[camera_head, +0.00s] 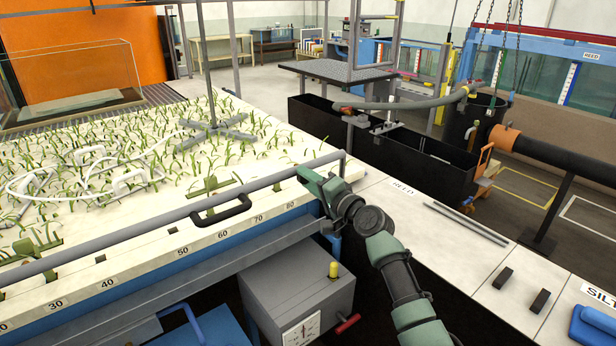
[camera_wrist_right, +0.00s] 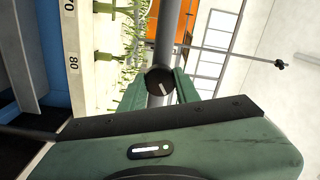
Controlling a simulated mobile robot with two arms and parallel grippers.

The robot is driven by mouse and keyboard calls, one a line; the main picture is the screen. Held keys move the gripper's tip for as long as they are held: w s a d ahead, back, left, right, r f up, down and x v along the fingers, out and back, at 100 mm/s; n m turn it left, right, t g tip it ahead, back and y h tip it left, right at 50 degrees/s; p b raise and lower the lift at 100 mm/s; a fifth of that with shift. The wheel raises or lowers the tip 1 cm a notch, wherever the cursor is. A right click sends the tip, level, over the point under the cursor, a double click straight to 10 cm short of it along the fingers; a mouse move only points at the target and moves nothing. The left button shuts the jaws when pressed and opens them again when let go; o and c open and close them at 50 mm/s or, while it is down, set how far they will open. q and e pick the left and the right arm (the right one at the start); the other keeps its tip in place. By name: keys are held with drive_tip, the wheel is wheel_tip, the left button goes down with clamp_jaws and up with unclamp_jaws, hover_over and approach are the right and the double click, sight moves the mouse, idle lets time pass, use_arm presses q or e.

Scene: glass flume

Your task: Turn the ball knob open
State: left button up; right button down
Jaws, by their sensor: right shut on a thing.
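The knob is hidden behind the gripper there. My left gripper is not in view.
A grey box (camera_head: 295,290) with a yellow knob (camera_head: 333,269) and a red handle (camera_head: 348,323) stands below. Rods (camera_head: 465,224) and two black blocks (camera_head: 503,276) lie on the right ledge.

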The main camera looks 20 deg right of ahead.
drive_tip(key=shift+m+p, duration=1.3)
drive_tip(key=shift+m, duration=2)
drive_tip(key=c, duration=1)
unclamp_jaws()
drive_tip(key=shift+c, duration=0.2)
drive_tip(key=shift+s, duration=0.1)
drive_tip(key=b+v, duration=0.1)
drive_tip(key=v, duration=0.6)
drive_tip(key=shift+s+d, duration=0.2)
drive_tip(key=shift+s, duration=0.1)
